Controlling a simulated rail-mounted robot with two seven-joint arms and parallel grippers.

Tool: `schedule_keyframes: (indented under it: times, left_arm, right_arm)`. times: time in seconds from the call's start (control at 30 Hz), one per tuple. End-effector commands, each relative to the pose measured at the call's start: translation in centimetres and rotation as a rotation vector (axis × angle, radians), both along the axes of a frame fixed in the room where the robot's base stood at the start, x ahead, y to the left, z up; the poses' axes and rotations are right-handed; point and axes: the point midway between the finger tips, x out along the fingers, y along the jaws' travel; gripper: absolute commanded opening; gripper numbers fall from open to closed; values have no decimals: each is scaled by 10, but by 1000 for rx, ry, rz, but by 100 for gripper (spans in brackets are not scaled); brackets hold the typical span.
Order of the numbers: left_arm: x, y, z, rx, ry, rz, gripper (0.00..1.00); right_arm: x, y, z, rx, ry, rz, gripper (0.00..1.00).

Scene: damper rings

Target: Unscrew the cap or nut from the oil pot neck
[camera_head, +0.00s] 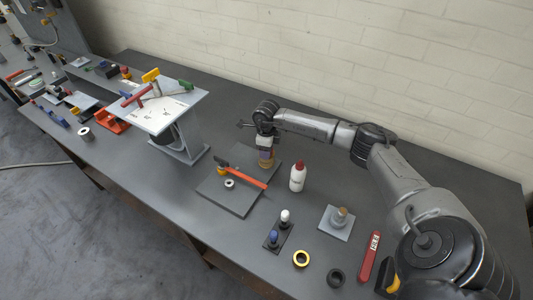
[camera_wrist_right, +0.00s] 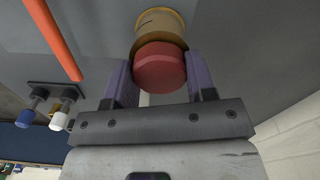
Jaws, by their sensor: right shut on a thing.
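The oil pot is a brass-coloured cylinder (camera_head: 266,163) standing on the dark plate; in the right wrist view its tan body (camera_wrist_right: 160,22) shows at the top. A round red cap (camera_wrist_right: 160,68) sits at its near end. My right gripper (camera_head: 266,148) is over the pot, with its purple-grey fingers on both sides of the red cap, shut on it. The cap is mostly hidden by the gripper in the head view. I cannot tell whether the cap has turned or lifted on the neck. My left gripper is not in view.
An orange-handled tool (camera_head: 248,177) and a small ring (camera_head: 229,183) lie on the plate beside the pot. A white bottle (camera_head: 297,178) stands close on the right.

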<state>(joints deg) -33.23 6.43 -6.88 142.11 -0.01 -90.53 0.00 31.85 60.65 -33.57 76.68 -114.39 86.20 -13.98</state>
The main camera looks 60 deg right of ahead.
Motion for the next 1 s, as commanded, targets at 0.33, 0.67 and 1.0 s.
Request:
schedule_keyframes:
  times: [0.33,0.67,1.0]
  left_arm:
    - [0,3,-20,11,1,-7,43]
    - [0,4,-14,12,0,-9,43]
    - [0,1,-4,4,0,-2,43]
  right_arm:
    - [0,0,0,0,0,446,22]
    - [0,0,8,0,0,442,22]
    - [0,0,21,-1,0,441,22]
